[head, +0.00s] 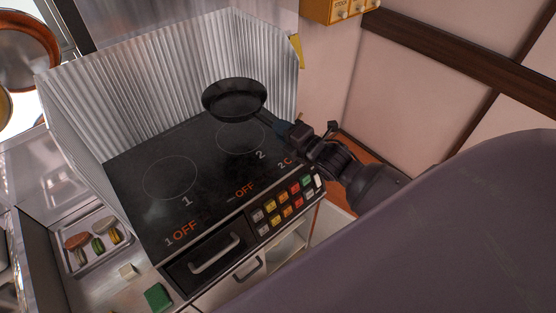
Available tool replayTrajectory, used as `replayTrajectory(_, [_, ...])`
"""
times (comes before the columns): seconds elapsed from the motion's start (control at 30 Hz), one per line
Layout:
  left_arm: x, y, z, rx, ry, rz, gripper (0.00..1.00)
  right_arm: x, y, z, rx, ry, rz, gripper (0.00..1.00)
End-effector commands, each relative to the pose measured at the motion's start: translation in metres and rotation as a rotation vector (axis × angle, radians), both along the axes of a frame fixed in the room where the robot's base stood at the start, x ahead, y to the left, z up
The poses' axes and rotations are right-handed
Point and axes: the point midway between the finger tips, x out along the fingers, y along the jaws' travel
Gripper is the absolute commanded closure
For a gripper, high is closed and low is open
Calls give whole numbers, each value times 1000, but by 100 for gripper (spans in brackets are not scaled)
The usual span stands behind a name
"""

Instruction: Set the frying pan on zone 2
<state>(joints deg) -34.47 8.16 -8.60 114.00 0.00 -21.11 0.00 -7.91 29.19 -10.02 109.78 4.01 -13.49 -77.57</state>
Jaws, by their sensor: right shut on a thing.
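The black frying pan (235,98) is in the head view, over the back right of the black stove top (150,212). My right gripper (301,134) is shut on the pan's handle (272,122), with its arm coming in from the right. The pan looks roughly level and appears to be above the surface, overlapping the far edge of the zone 2 ring (241,139) in the picture. The ring for zone 1 (170,179) is bare. Part of the handle is hidden by the gripper. My left gripper is not in view.
A corrugated metal splash guard (150,92) stands behind and beside the stove. Coloured buttons (287,203) and a drawer handle (216,253) are on its front.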

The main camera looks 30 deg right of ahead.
Motion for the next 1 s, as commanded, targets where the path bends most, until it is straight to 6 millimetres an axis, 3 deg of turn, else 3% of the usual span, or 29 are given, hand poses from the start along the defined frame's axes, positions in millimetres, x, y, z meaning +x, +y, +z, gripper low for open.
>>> replayTrajectory(0.2, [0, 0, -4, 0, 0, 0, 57, 0, 0, -44, 1, -3, -1, 100])
replayTrajectory(0.4, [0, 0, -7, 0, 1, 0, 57, 1, 0, -77, 1, -5, 0, 100])
replayTrajectory(1.0, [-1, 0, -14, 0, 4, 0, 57, 1, 0, -126, -1, -7, 2, 100])
